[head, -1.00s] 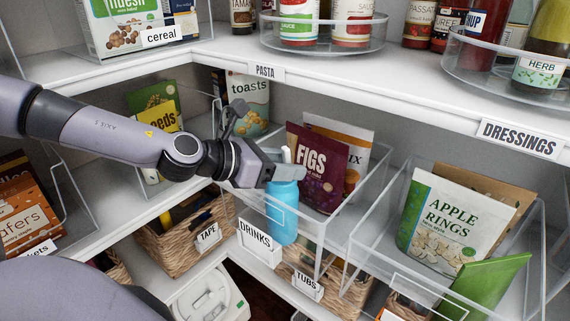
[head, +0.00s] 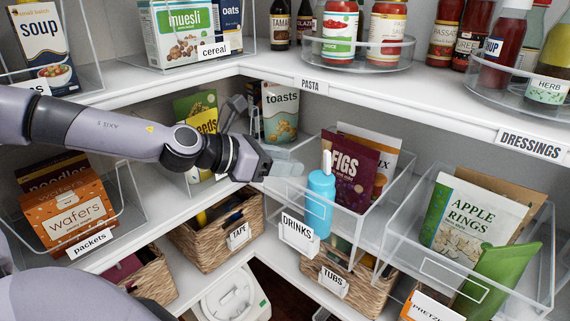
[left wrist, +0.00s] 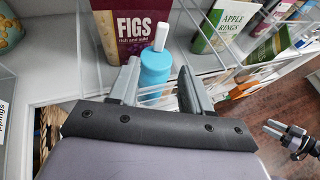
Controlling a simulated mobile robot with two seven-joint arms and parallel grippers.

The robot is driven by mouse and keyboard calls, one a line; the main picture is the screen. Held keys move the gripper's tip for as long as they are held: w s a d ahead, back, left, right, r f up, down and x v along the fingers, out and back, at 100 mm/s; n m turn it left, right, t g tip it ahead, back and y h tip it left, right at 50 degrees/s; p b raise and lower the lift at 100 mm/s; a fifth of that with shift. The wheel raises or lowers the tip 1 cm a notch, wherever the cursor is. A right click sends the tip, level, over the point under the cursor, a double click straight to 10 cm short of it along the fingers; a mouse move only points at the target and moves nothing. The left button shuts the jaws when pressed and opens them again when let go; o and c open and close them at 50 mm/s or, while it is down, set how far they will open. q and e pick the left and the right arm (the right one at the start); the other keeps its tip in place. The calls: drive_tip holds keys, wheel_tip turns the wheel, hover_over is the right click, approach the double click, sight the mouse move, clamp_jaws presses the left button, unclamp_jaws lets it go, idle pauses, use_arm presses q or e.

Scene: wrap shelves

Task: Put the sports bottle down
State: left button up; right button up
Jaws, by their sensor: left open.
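The blue sports bottle (head: 320,200) with a white spout stands upright at the front of the clear bin (head: 352,218) behind the DRINKS label (head: 298,234). My left gripper (head: 287,168) is open, just left of the bottle's top, and apart from it in the head view. In the left wrist view the bottle (left wrist: 155,68) shows just beyond and between the open fingertips of the left gripper (left wrist: 159,82). Its lower part is hidden there. What looks like my right gripper (left wrist: 288,138) shows small at the right edge of the left wrist view; its jaws are unclear.
A FIGS pouch (head: 343,170) and another pouch stand behind the bottle in the bin. A clear bin with APPLE RINGS (head: 465,215) is to the right. The upper shelf edge (head: 395,110) runs above. Wicker baskets (head: 215,235) sit below.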

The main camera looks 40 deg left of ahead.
use_arm(q)
drive_tip(key=s+a+f+n+y, duration=0.1)
drive_tip(key=s+a+f+n, duration=0.15)
drive_tip(key=f+n, duration=0.45)
drive_tip(key=s+a+f+n+t+y, duration=0.15)
drive_tip(key=s+f+n, duration=0.25)
drive_tip(key=f+n, duration=0.4)
drive_tip(key=s+a+f+n+g+y, duration=0.1)
drive_tip(key=s+f+n+y, duration=0.1)
drive_tip(key=s+f+n, duration=0.35)
drive_tip(key=s+d+f+n+g, duration=0.1)
drive_tip(key=s+d+f+n, duration=0.3)
drive_tip(key=d+f+n, duration=0.3)
drive_tip(key=s+d+f+n+g, duration=0.1)
drive_tip(key=s+d+f+n, duration=0.3)
drive_tip(key=d+n, duration=0.6)
wheel_tip(320, 180, down, 3)
drive_tip(key=shift+s+r+n, duration=0.1)
drive_tip(key=shift+s+n, duration=0.05)
drive_tip(key=shift+n, duration=0.8)
use_arm(e)
drive_tip(key=shift+s+r, duration=0.1)
drive_tip(key=shift+s, duration=0.2)
